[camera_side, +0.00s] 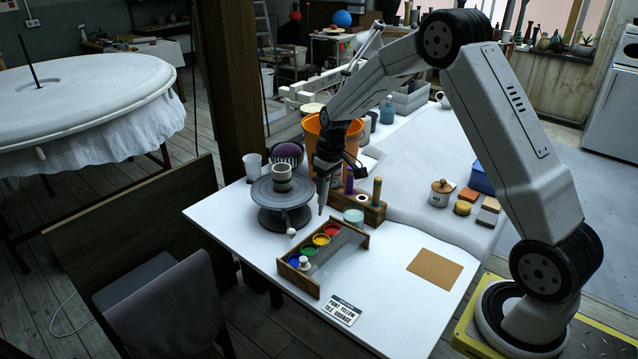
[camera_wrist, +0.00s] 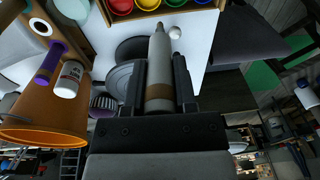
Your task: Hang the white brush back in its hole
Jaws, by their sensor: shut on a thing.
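The white brush (camera_wrist: 160,62), pale with a brown band, is between the fingers of my gripper (camera_wrist: 158,82) in the wrist view. My gripper (camera_side: 322,180) is shut on it and points down over the table in the side view, where the brush is hard to make out. The wooden brush block (camera_side: 372,213) stands just right of my gripper.
An orange bucket (camera_side: 345,133) stands behind my gripper. A grey turntable (camera_side: 277,205) with a small pot (camera_side: 282,173) is to its left. A paint rack (camera_side: 311,287) with coloured jars is in front.

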